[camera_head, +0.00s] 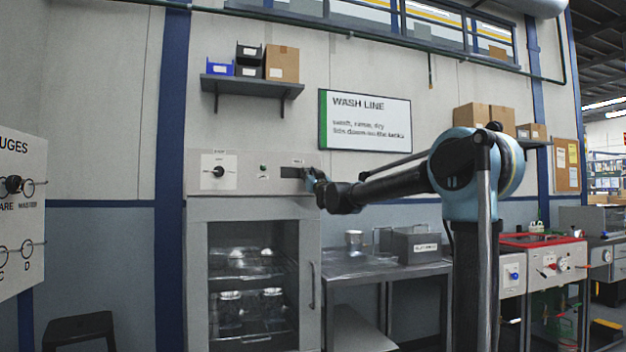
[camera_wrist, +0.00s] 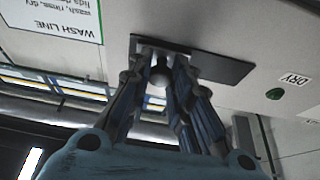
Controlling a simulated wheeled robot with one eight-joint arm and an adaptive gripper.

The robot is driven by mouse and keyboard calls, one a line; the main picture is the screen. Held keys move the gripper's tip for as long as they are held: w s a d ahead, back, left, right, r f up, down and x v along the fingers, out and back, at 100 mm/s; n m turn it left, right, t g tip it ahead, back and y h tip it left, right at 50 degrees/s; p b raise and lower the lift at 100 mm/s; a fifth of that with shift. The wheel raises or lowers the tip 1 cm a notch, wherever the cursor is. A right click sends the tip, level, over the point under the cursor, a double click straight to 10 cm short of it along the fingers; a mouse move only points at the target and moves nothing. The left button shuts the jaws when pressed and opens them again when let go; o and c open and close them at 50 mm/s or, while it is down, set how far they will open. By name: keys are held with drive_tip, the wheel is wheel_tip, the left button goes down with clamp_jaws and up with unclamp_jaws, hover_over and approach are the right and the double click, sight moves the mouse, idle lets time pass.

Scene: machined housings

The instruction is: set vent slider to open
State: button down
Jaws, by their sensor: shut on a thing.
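The vent slider's dark plate (camera_head: 291,173) is on the upper front panel of the grey oven-like cabinet, at its right side. In the wrist view the dark plate (camera_wrist: 222,68) runs to the right of my fingers. A round grey knob (camera_wrist: 159,74) sits between the fingers near the plate's left end in that view. My gripper (camera_head: 312,178) is at the right end of the plate in the head view. In the wrist view my gripper (camera_wrist: 162,58) is shut on the knob. The fingers hide part of the knob and plate.
A dial (camera_head: 219,172) and a green lamp (camera_head: 263,168) share the panel. Below is a glass door (camera_head: 252,290) with a handle (camera_head: 312,285). A metal table (camera_head: 385,270) stands to the right. A shelf (camera_head: 252,83) hangs above.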

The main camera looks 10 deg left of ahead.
drive_tip(key=shift+w+d, duration=0.15)
drive_tip(key=shift+d, duration=0.05)
drive_tip(key=c, duration=1.4)
unclamp_jaws()
drive_tip(key=shift+d, duration=0.15)
drive_tip(key=shift+c, duration=0.2)
drive_tip(key=v, duration=1.2)
drive_tip(key=shift+w, duration=0.1)
